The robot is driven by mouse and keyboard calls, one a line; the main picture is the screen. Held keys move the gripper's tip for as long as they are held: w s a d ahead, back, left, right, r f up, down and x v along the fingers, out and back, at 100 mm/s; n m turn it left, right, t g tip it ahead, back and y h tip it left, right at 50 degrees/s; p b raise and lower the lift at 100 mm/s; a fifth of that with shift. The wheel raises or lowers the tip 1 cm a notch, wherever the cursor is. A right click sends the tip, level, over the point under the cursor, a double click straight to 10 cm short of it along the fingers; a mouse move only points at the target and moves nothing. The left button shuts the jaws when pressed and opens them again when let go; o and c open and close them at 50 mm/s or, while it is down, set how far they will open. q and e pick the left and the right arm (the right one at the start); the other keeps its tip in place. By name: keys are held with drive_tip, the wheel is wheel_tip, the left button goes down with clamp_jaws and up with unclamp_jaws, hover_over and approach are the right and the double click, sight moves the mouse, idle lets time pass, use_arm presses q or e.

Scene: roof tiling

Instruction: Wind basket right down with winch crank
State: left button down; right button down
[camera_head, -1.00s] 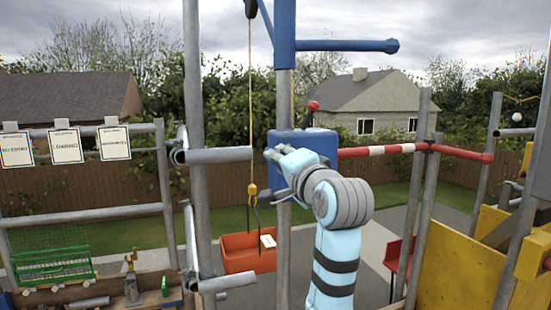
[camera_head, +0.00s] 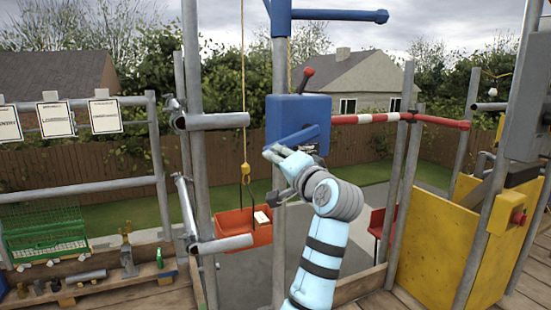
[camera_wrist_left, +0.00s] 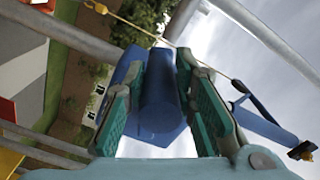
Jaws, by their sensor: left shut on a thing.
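The blue winch box (camera_head: 284,112) is mounted on a grey post, with a red-tipped lever at its top. Its blue crank arm (camera_head: 300,138) points down and left. My left gripper (camera_head: 280,160) is at the low end of the crank, shut on its handle. In the left wrist view the blue crank handle (camera_wrist_left: 160,100) lies between the green finger pads. The red-orange basket (camera_head: 236,228) hangs from the yellow hook (camera_head: 246,172) on the rope, left of the post. A pale block (camera_head: 262,217) is at its right side. My right gripper is not in view.
Grey scaffold poles (camera_head: 215,121) stick out left of the rope, and another pole (camera_head: 225,243) lies close to the basket. A red-and-white rail (camera_head: 370,118) runs right of the winch. A yellow panel (camera_head: 437,255) stands at the right.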

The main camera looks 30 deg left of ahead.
use_arm(q)
drive_tip(key=shift+w+d+f, duration=0.1)
drive_tip(key=shift+w+d, duration=0.05)
drive_tip(key=shift+w, duration=0.05)
idle(0.3)
drive_tip(key=c, duration=1.6)
unclamp_jaws()
drive_tip(key=shift+d, duration=0.1)
drive_tip(key=shift+o, duration=1.3)
drive_tip(key=shift+w+d, duration=0.2)
drive_tip(key=shift+w, duration=0.1)
drive_tip(key=shift+s+a, duration=0.2)
drive_tip(key=shift+a, duration=0.05)
drive_tip(key=v, duration=0.7)
drive_tip(key=shift+d, duration=0.25)
drive_tip(key=shift+s, duration=0.15)
